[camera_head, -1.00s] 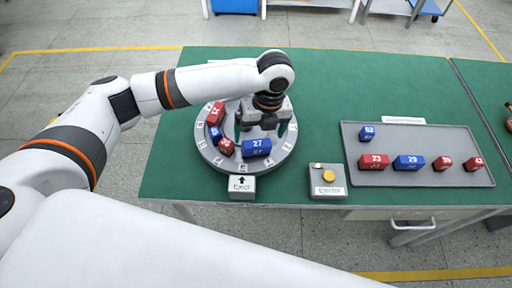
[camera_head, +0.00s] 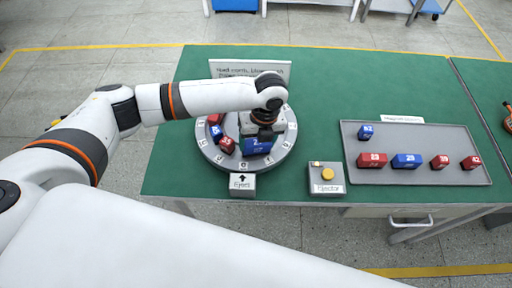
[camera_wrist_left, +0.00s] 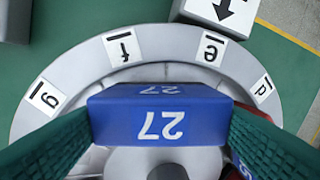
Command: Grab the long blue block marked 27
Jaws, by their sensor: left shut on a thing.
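The long blue block marked 27 (camera_head: 256,147) is on the round grey turntable (camera_head: 218,161), near its front right. In the left wrist view the block (camera_wrist_left: 158,120) sits between the two green finger pads, with its number upside down. My left gripper (camera_head: 262,138) reaches down over the turntable and is shut on this block. In the left wrist view the gripper (camera_wrist_left: 160,130) touches both ends of the block. The gripper hides part of the block in the head view. I cannot tell whether the block is lifted. My right gripper is not in view.
Red blocks (camera_head: 226,145) and a blue block (camera_head: 215,131) lie left on the turntable. An Eject sign block (camera_head: 242,185) stands in front; an Ejector button box (camera_head: 327,178) stands right of it. A grey tray (camera_head: 430,140) holds several blocks. A sign (camera_head: 222,68) stands behind.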

